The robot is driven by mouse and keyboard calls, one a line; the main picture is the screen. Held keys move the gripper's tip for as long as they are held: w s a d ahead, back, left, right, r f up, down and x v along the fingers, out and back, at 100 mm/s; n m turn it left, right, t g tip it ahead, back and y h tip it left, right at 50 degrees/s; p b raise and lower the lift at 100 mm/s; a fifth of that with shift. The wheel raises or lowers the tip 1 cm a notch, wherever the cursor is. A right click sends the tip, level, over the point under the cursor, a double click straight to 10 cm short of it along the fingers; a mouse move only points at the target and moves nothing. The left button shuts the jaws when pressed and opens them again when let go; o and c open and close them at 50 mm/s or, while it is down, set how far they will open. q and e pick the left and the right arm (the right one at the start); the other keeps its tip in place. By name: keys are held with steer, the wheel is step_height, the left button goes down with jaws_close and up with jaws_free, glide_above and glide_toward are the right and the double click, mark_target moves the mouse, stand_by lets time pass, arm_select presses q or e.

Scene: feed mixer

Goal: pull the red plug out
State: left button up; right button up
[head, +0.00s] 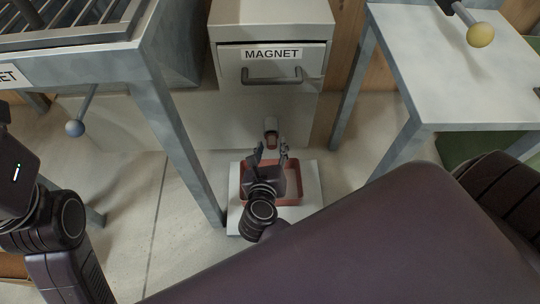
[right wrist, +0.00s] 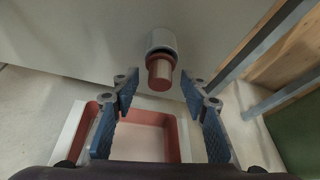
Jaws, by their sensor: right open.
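The red plug (right wrist: 158,74) sticks out of a short grey spout (right wrist: 161,41) on the front of the cabinet. In the head view the plug (head: 271,141) shows low on the cabinet, below the drawer marked MAGNET. My right gripper (head: 271,150) is open, its fingertips pointing at the plug. In the right wrist view the two blue-padded fingers (right wrist: 164,90) stand apart on the left and right of the plug's lower end, with no contact visible. My left gripper is not in view; only part of my left arm shows at the left edge.
A red-rimmed tray (right wrist: 178,140) lies on a white base (head: 314,184) on the floor below the spout. A metal frame leg (head: 185,150) stands to the left. A white table (head: 455,75) stands to the right. The MAGNET drawer (head: 272,66) is above.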

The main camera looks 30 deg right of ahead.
steer(key=shift+w+d, duration=0.1)
steer(key=shift+w, duration=0.05)
steer(key=shift+c, duration=0.5)
jaws_close()
